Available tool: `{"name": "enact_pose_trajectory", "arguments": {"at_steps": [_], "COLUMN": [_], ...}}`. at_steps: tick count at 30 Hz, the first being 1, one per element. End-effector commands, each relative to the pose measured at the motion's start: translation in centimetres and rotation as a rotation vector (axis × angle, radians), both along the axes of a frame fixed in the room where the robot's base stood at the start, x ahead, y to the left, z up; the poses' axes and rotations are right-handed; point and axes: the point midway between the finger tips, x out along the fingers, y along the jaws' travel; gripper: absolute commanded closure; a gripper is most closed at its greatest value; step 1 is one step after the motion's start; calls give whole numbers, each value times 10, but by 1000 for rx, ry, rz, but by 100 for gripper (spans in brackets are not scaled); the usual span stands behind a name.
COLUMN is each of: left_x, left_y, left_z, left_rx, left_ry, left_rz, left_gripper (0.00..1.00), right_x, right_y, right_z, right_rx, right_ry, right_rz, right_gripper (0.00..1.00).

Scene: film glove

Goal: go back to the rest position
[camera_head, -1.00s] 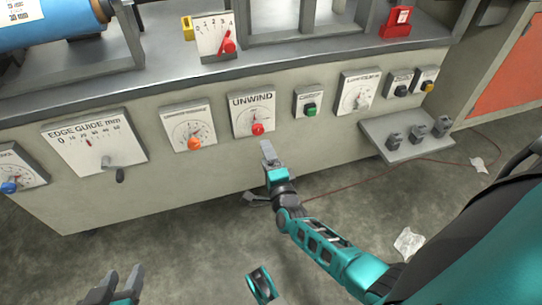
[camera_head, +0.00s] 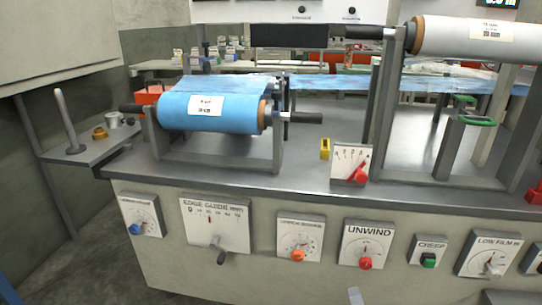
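My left gripper is out of view.
The machine's front carries several dials, including the EDGE GUIDE (camera_head: 215,225) and a green CREEP button (camera_head: 429,260). A blue film roll (camera_head: 208,110) sits in its stand above. A side shelf (camera_head: 80,152) with a spindle is at left. Bare floor shows at lower left.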

Motion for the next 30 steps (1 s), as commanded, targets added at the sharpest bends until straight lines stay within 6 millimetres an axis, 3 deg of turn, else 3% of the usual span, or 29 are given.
{"name": "enact_pose_trajectory", "arguments": {"at_steps": [6, 12, 20, 21, 30], "left_x": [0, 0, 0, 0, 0], "left_y": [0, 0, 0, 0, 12], "left_z": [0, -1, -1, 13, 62], "left_rx": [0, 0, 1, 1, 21], "left_ry": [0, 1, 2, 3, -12], "left_rz": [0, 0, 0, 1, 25], "left_gripper": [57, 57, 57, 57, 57], "right_x": [-53, -101, -153, -153, -155], "right_y": [54, 79, 88, 87, 75], "right_z": [19, 38, 65, 76, 119], "right_rx": [-495, -876, -1229, -1239, -1247], "right_ry": [153, 230, 287, 292, 314], "right_rz": [314, 532, 729, 730, 705], "right_gripper": [35, 35, 35, 35, 35]}}
